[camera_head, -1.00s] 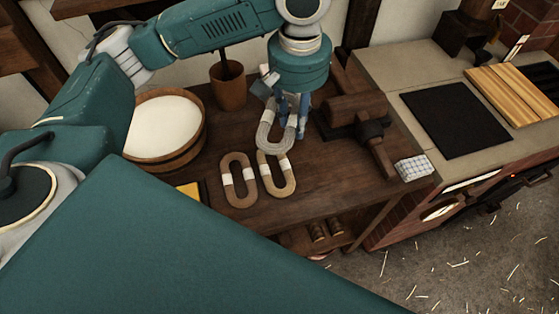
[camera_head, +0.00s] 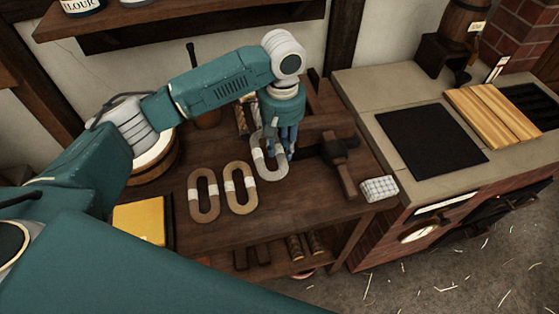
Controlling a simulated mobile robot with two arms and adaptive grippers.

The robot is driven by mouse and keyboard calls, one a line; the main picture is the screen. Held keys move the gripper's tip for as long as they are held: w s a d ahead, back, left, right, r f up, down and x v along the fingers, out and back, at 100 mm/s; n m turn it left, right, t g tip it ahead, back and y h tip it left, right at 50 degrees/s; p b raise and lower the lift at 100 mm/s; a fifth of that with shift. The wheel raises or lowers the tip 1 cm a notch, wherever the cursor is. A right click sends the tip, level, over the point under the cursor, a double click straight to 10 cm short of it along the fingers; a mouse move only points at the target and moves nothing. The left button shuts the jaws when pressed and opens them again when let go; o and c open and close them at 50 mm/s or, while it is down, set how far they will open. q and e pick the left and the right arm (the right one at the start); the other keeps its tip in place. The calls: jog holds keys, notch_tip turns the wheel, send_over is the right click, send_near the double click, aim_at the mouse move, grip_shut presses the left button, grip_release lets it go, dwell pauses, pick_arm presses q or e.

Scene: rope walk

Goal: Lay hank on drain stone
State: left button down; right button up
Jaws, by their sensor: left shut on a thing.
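My left gripper (camera_head: 281,152) points down over the wooden bench and is shut on a pale grey oval hank (camera_head: 268,172) with a white band. The fingers hide part of this hank, and I cannot tell whether it touches the bench. Two tan hanks with white bands lie flat to its left: a middle one (camera_head: 240,201) and a left one (camera_head: 204,208). At the right is a pale stone counter (camera_head: 357,88). I cannot tell which part of it is the drain stone. My right gripper is out of view.
A dark wooden tool (camera_head: 342,165) and a checked cloth block (camera_head: 379,188) are right of the gripper. The counter bears a black slab (camera_head: 430,140) and a slatted board (camera_head: 492,116). A wooden tub (camera_head: 155,162) and yellow block (camera_head: 139,221) are at left.

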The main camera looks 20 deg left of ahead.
aim_at(281, 154)
pick_arm(q)
notch_tip(281, 154, down, 3)
jog(key=shift+f, duration=0.15)
notch_tip(281, 154, down, 4)
jog(key=shift+p, duration=0.4)
jog(key=shift+f, duration=0.15)
jog(key=c, duration=1.4)
grip_release()
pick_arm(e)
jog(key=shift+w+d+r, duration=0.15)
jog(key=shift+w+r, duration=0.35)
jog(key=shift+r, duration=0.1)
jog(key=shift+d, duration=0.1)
